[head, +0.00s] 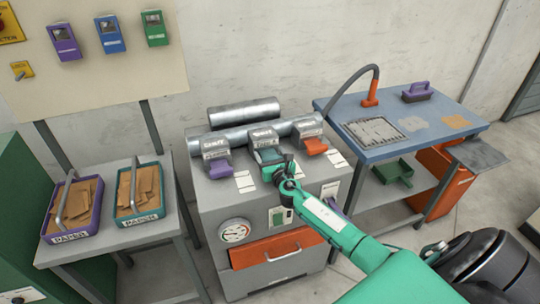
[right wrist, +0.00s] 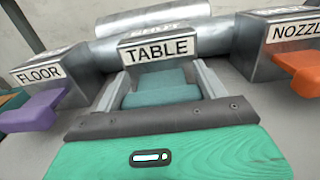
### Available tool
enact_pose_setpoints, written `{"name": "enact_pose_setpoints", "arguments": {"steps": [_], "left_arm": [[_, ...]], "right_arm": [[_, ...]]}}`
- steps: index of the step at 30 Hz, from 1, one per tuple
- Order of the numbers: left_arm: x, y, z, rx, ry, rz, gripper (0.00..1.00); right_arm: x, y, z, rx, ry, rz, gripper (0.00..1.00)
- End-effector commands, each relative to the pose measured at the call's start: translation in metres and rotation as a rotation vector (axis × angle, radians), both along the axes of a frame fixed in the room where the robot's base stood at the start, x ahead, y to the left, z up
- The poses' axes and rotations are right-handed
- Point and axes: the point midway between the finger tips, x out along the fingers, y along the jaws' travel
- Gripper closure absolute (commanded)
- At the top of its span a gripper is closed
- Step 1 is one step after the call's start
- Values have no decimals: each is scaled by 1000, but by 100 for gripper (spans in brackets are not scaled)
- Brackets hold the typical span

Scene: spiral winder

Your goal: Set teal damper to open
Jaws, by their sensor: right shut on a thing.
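The teal damper (head: 267,155) is the middle of three dampers on top of the grey cabinet. In the right wrist view its teal handle (right wrist: 160,78) sticks out below a label reading TABLE. My right gripper (head: 278,164) reaches it from the front right. In the right wrist view the two grey fingers of my right gripper (right wrist: 158,88) stand on either side of the handle, shut on it. The gripper hides part of the handle in the head view. My left gripper is not in view.
A purple damper (head: 220,168), labelled FLOOR, stands on the left and an orange one (head: 315,146), labelled NOZZLE, on the right. Metal pipes (head: 245,112) run behind. The cabinet front has a gauge (head: 234,232) and an orange drawer (head: 278,248). Tables stand at both sides.

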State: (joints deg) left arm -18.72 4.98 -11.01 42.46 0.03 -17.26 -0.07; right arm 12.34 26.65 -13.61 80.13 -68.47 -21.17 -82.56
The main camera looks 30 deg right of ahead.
Motion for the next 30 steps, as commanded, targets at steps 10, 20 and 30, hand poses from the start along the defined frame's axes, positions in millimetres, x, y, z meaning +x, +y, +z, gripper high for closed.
{"name": "enact_pose_setpoints", "arguments": {"steps": [10,20,30], "left_arm": [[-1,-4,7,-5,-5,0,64],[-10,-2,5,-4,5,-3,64],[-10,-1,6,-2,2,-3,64]], "right_arm": [[-45,11,0,0,3,1,68],[-58,14,-1,0,2,0,68],[-58,14,-1,0,2,1,5]]}}
